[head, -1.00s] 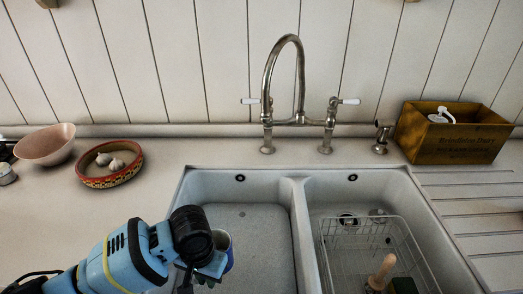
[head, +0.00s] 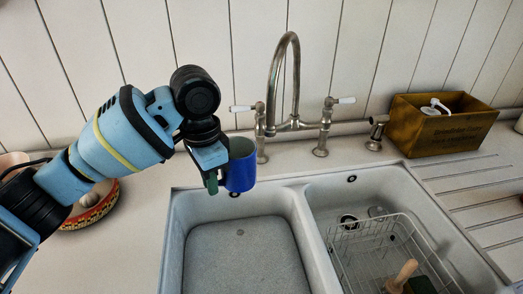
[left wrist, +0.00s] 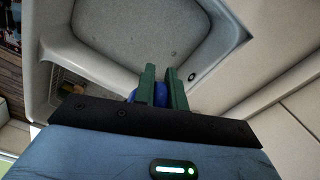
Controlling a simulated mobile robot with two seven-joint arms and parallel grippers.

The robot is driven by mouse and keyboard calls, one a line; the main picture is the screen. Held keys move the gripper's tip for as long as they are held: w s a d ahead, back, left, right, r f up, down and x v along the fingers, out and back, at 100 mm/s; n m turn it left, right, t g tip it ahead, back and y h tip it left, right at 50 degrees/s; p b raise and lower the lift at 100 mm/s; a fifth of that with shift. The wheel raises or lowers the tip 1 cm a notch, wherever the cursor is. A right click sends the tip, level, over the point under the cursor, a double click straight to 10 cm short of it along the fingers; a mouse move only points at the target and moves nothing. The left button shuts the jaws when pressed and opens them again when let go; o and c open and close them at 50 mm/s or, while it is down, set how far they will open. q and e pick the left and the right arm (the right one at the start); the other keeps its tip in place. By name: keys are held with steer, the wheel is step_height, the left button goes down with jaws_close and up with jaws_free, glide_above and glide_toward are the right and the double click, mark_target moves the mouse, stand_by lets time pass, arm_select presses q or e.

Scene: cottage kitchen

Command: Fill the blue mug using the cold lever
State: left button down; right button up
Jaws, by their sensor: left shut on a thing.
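My left gripper (head: 212,178) is shut on the blue mug (head: 240,173) and holds it upright above the back edge of the left sink basin. The mug's open top shows a greyish inside. In the left wrist view a strip of the blue mug (left wrist: 160,92) shows between my green fingers (left wrist: 161,88). The steel bridge tap (head: 283,85) stands behind the sink, with its spout to the right of the mug. It has a left lever (head: 241,108) and a right lever (head: 344,100), both with white ends. No water stream shows. My right gripper is not in view.
The left basin (head: 182,235) is empty. A wire rack (head: 345,245) with a wooden-handled brush (head: 403,272) sits in the right basin. A wooden box (head: 440,130) stands at the back right. A patterned bowl (head: 95,212) is partly hidden behind my left arm.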

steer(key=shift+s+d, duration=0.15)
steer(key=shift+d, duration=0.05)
arm_select(q)
steer(key=shift+f, duration=0.35)
step_height(320, 180, down, 5)
steer(key=shift+f, duration=0.1)
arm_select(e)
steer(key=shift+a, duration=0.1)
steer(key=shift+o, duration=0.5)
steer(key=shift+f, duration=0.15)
